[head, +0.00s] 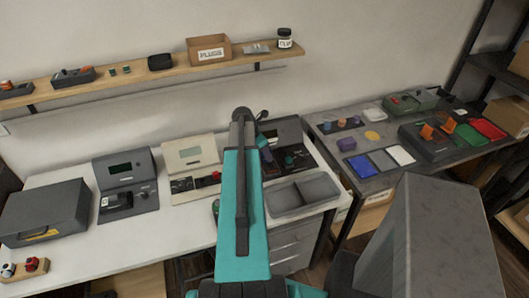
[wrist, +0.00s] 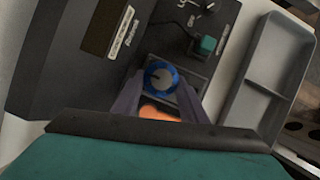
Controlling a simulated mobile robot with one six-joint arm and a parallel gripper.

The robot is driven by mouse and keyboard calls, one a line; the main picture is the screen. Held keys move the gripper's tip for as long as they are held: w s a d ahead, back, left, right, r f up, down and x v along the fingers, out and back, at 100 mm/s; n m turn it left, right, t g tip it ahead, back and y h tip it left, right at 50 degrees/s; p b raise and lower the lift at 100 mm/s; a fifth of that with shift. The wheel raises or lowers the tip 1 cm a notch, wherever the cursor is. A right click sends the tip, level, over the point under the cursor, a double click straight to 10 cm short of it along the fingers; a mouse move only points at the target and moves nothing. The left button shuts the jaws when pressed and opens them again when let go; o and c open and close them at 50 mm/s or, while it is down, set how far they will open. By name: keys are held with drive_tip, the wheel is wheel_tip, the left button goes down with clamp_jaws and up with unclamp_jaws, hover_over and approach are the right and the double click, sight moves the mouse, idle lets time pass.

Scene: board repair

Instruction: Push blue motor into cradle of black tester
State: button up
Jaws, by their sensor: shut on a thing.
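The blue motor (wrist: 161,77) shows in the wrist view between the two grey-purple fingers of my gripper (wrist: 160,88), which is shut on it. An orange part (wrist: 155,112) shows just below the motor, between the fingers. The black tester (wrist: 65,62) lies under and around the motor, with a knob and a green button on its panel. The motor is over a light-rimmed opening in the panel; I cannot tell how deep it sits.
A grey two-compartment tray (head: 303,193) stands right of the tester, close by in the wrist view (wrist: 258,92). A cream tester (head: 190,152) and a dark tester (head: 125,168) stand to the left. A wall shelf (head: 130,74) runs above the bench.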

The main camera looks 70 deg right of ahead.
drive_tip(key=shift+f, duration=0.2)
idle(0.4)
drive_tip(key=o, duration=1.4)
drive_tip(key=shift+o, duration=0.2)
drive_tip(key=shift+r+p, duration=1.2)
drive_tip(key=shift+r, duration=0.35)
drive_tip(key=shift+r+p, duration=2.05)
drive_tip(key=shift+r, duration=0.9)
